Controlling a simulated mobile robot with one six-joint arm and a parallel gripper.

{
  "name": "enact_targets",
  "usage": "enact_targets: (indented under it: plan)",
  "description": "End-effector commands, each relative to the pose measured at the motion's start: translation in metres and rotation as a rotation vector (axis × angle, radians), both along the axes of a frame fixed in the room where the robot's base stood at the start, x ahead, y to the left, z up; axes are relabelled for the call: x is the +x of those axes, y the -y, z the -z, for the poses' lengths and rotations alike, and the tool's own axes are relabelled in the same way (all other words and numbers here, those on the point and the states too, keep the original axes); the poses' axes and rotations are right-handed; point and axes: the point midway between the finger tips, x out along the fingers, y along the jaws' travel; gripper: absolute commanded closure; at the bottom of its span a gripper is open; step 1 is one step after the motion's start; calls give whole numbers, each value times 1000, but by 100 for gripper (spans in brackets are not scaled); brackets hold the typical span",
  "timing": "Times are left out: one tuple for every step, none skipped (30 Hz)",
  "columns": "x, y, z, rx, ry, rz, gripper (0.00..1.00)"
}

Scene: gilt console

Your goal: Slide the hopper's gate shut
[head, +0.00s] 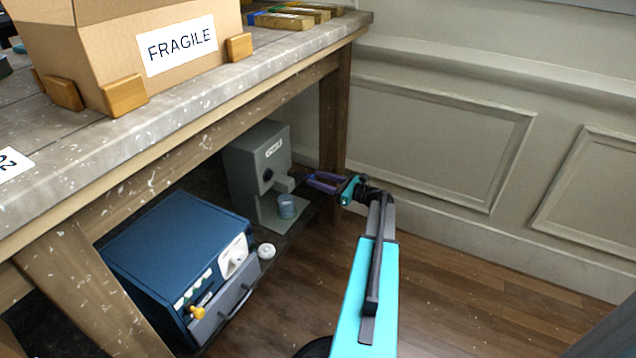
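A grey machine (252,165) with a small label stands on the low shelf under the table; it appears to be the hopper. A grey block (284,185) juts from its front and may be the gate, but I cannot tell how far it is shut. A blue-grey cup (286,206) stands below the block on the machine's base. My gripper (314,181), with purple fingers, is just right of the block. The fingers look apart with nothing between them, and I see no clear contact with the machine.
A blue box-shaped appliance (172,255) with a dial, yellow knob and handled drawer stands left on the shelf. A white round object (266,251) lies beside it. A table leg (334,125) rises behind my gripper. A FRAGILE carton (130,45) stands on the tabletop above. Floor at right is clear.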

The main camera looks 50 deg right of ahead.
Motion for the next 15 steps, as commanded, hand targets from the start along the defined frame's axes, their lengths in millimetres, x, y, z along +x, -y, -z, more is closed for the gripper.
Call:
enact_targets:
  plan:
    - [0, 0, 0, 0, 0, 0, 61]
    - [0, 0, 0, 0, 0, 0, 61]
    - [0, 0, 0, 0, 0, 0, 61]
    - [0, 0, 0, 0, 0, 0, 61]
    - [0, 0, 0, 0, 0, 0, 61]
    - [0, 0, 0, 0, 0, 0, 61]
    - [0, 0, 0, 0, 0, 0, 66]
    - [0, 0, 0, 0, 0, 1, 71]
    - [0, 0, 0, 0, 0, 1, 78]
    - [0, 0, 0, 0, 0, 1, 83]
    - [-1, 0, 0, 0, 0, 1, 88]
    - [-1, 0, 0, 0, 0, 1, 94]
    - [-1, 0, 0, 0, 0, 1, 99]
    - [-1, 1, 0, 0, 0, 1, 100]
    - [-1, 1, 0, 0, 0, 1, 100]
